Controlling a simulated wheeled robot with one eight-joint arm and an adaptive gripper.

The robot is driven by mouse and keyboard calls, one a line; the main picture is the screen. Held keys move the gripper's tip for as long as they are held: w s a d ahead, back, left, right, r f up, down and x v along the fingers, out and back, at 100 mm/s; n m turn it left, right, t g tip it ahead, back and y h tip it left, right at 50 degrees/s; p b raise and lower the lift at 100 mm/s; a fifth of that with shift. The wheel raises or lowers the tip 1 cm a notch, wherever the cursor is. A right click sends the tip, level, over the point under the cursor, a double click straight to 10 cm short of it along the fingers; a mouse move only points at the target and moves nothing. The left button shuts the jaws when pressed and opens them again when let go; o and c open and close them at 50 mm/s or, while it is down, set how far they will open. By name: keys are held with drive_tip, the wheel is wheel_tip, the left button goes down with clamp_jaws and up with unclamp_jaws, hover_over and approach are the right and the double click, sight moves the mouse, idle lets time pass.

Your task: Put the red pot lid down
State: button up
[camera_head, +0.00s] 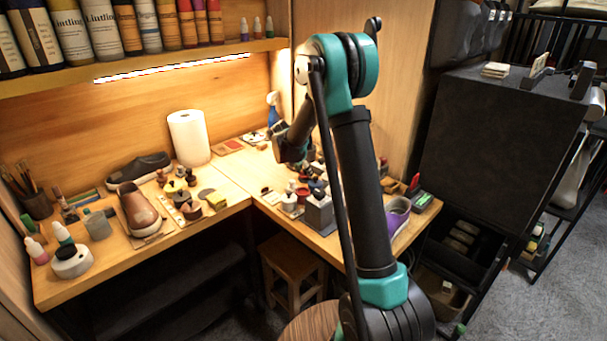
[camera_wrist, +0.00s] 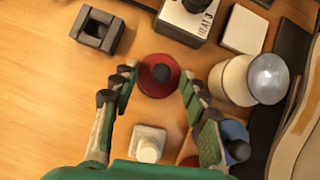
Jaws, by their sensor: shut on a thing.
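The red pot lid (camera_wrist: 147,87) is round with a dark knob on top. It sits between the two fingertips of my gripper (camera_wrist: 157,82) in the wrist view. My gripper is shut on it, with one finger at its left and one at its right side. Wooden table top surrounds it in that view, and I cannot tell whether the lid touches the wood. In the head view, my arm hangs over the right-hand bench and hides the gripper tips and the lid.
Bare wood lies at the left.

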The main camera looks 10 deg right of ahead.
drive_tip(key=shift+f, duration=0.55)
drive_tip(key=shift+f, duration=0.15)
drive_tip(key=o, duration=0.8)
drive_tip(key=v, duration=1.2)
drive_tip(key=shift+d, duration=0.1)
